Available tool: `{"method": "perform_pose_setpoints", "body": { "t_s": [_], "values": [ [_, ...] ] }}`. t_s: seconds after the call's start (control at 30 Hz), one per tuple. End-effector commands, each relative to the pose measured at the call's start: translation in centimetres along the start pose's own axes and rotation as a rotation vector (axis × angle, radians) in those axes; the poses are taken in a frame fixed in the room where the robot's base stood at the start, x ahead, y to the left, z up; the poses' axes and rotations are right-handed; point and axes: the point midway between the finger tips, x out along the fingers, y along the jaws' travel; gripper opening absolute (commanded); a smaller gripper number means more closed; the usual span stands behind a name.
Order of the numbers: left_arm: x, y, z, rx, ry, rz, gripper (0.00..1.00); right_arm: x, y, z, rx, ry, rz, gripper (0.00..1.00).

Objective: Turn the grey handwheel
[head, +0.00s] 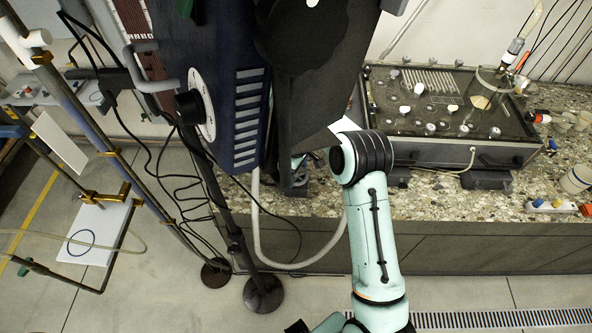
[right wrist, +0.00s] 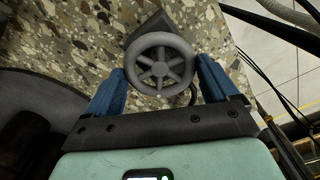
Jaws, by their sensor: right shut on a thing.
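In the right wrist view the grey handwheel (right wrist: 179,68), a round spoked wheel, stands in front of the speckled stone surface. My right gripper (right wrist: 161,70) has one blue finger on each side of its rim and is shut on it. In the head view my right arm reaches up to the middle of the picture, beside a dark blue housing. The gripper there is largely hidden by the arm and the dark parts around it. My left gripper is in neither view.
A speckled stone counter (head: 440,208) runs to the right, carrying a tank box (head: 450,115) with several knobs. The dark blue housing (head: 222,95) stands left of my arm. A pale hose (head: 257,215) hangs below it. Stands and cables fill the left.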

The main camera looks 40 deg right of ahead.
Motion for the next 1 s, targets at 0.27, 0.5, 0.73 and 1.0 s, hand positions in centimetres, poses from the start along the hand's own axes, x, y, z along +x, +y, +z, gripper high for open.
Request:
{"method": "perform_pose_setpoints", "body": {
  "t_s": [0.27, 0.5, 0.73, 1.0],
  "values": [
    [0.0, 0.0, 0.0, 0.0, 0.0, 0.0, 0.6, 0.0, 0.0, -0.1, 0.007, 0.001, -0.001, 0.57],
    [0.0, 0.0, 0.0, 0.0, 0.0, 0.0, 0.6, 0.0, 0.0, 0.0, 0.006, 0.001, -0.001, 1.0],
    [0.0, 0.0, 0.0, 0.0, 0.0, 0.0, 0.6, -0.2, 0.0, 0.0, 0.005, 0.001, 0.0, 1.0],
    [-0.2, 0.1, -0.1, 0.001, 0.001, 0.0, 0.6, -4.6, 0.1, -0.1, 0.005, 0.006, 0.004, 1.0]
  ]
}}
